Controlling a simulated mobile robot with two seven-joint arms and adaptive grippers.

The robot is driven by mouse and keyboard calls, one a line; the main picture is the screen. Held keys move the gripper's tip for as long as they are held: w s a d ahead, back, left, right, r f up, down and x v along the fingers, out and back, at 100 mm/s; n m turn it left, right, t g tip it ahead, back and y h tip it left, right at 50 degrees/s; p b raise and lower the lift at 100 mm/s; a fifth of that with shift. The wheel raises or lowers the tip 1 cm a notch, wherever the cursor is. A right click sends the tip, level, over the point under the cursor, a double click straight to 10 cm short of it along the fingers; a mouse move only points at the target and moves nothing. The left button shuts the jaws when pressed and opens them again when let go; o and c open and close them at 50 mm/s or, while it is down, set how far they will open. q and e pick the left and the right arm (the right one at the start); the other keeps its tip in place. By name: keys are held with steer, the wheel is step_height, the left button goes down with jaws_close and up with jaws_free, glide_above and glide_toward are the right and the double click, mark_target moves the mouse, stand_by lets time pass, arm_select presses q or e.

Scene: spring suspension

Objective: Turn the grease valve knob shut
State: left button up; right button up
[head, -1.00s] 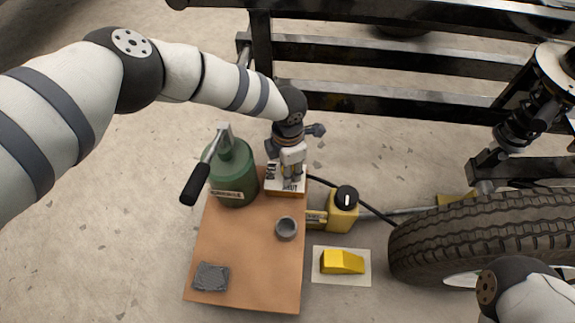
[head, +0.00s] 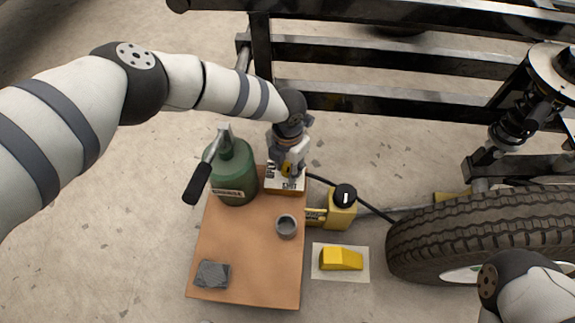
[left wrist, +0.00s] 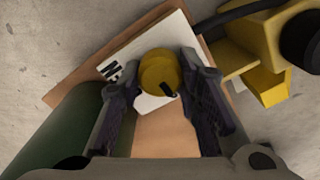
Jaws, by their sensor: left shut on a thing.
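The grease valve knob (left wrist: 158,68) is round and yellow with a black pointer mark. It sits on a white plate (head: 286,187) lettered OPEN on the left and SHUT at the front, on the brown board. My left gripper (left wrist: 160,76) is around the knob, one dark finger on each side, shut on it. In the left wrist view the pointer aims down and right, away from the visible letter N. In the head view my left gripper (head: 287,166) comes down from above and mostly hides the knob. My right gripper is out of view; only part of that arm shows.
A green grease canister (head: 235,180) with a black-handled lever stands left of the valve. A grey cup (head: 287,227) and grey block (head: 212,274) sit on the board (head: 245,265). A yellow jack (head: 341,208), yellow wedge (head: 341,259) and tyre (head: 490,225) are to the right.

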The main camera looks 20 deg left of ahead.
mark_target(287, 167)
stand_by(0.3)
arm_select(q)
steer(key=o, duration=1.1)
steer(key=shift+o, duration=0.2)
step_height(287, 167, up, 12)
